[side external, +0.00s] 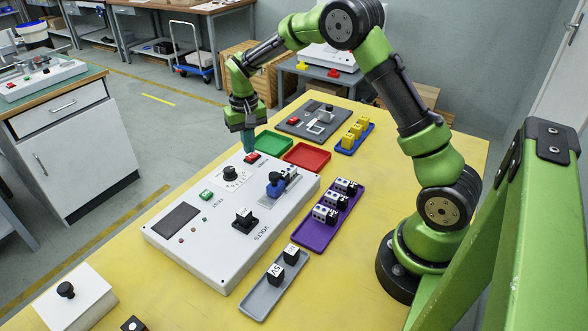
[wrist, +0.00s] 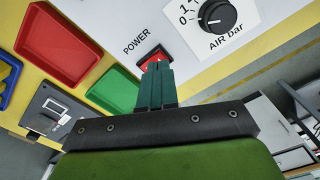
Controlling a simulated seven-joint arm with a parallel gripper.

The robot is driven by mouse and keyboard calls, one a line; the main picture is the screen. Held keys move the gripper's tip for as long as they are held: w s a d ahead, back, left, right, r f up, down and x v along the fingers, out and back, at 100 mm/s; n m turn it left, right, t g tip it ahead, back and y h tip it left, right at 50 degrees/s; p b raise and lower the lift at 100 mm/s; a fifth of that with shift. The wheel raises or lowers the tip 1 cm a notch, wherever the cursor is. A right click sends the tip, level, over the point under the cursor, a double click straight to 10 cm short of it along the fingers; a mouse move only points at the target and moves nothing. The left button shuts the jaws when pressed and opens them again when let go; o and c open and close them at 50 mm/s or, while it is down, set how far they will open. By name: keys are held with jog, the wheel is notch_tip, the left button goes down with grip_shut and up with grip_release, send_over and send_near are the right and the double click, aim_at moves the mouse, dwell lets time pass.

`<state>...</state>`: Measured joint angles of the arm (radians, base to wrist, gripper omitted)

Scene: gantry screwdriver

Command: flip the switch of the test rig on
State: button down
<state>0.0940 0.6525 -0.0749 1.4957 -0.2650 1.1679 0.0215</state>
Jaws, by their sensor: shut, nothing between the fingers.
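The test rig (side external: 222,258) is a white sloped panel on the yellow table in the side view. Its red rocker switch (side external: 252,158) sits near the panel's far edge. In the wrist view the switch (wrist: 151,57) has a dark frame and the word POWER beside it. My gripper (side external: 248,150) points down right at the switch, with its teal fingers together and nothing between them. In the wrist view my fingertips (wrist: 157,68) cover part of the switch. I cannot tell whether they touch it or which way the rocker is tilted.
The AIR bar knob (wrist: 217,16) is beside the switch. Green (side external: 272,143) and red (side external: 306,155) trays lie just behind the rig.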

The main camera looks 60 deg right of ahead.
aim_at(250, 157)
jog(key=shift+f, duration=0.95)
dwell(1.0)
jog(key=shift+r, duration=3.55)
jog(key=shift+s+f, duration=0.1)
jog(key=shift+f, duration=0.25)
jog(key=s+a+r+t, duration=0.2)
jog(key=s+a+r, duration=0.1)
jog(key=s, duration=0.5)
jog(key=s+a+r+n+t+y, duration=0.1)
jog(key=s+a+r, duration=0.3)
jog(key=s, duration=0.4)
jog(key=s+a+r+n+t+y, duration=0.1)
jog(key=s+a+r+t, duration=0.2)
jog(key=s+r, duration=0.3)
jog(key=shift+s+a+t, duration=0.15)
jog(key=shift+s+t, duration=0.45)
jog(key=shift+s, duration=0.55)
